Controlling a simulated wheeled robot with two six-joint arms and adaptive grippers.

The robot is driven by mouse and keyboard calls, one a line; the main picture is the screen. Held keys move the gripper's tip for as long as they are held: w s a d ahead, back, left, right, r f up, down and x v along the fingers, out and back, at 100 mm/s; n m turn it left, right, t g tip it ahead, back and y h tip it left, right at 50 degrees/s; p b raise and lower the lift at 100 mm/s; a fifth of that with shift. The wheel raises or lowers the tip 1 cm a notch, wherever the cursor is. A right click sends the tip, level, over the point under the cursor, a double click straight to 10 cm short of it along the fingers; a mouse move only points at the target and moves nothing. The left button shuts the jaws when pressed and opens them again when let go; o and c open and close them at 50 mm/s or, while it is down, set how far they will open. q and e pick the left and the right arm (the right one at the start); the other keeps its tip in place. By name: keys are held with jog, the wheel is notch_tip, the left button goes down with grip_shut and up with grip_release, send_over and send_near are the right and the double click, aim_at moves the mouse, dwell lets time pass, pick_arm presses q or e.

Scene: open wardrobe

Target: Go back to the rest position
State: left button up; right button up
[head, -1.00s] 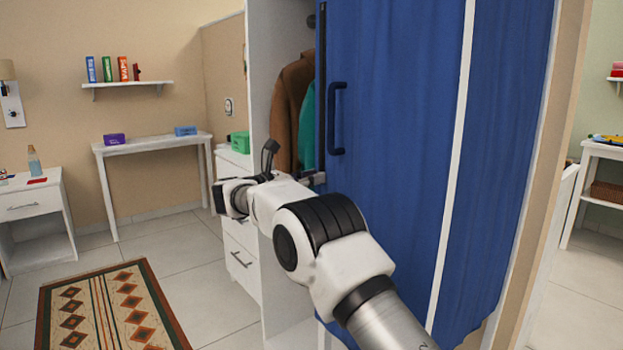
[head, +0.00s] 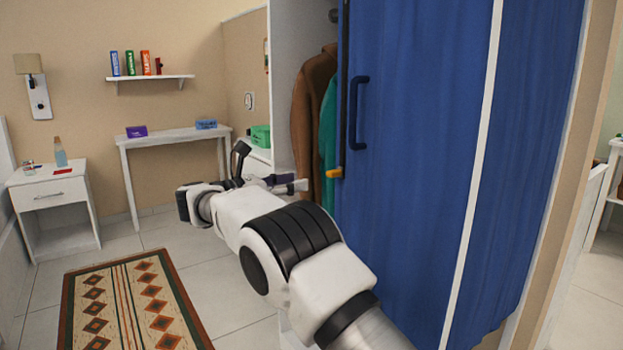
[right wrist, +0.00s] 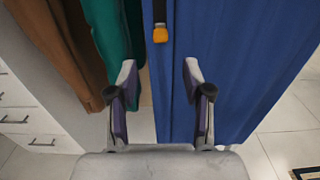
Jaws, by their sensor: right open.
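My right gripper (head: 290,183) is open and empty, in front of the open wardrobe (head: 288,90), left of the blue door (head: 415,110). Its two fingers show spread in the right wrist view (right wrist: 158,80), with nothing between them. An orange end piece (head: 336,173) sits at the bottom of a dark bar on the door's edge; it also shows beyond the fingertips in the right wrist view (right wrist: 160,34). A black handle (head: 354,115) is on the door. A brown coat (head: 312,110) and a green garment (head: 328,120) hang inside. My left gripper is not in view.
A patterned rug (head: 130,305) lies on the tiled floor at left. A white nightstand (head: 55,195) and a narrow white table (head: 175,138) stand along the back wall. A shelf (head: 150,77) with boxes hangs above. The floor between them is clear.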

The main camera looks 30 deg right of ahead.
jog(key=shift+a, duration=0.3)
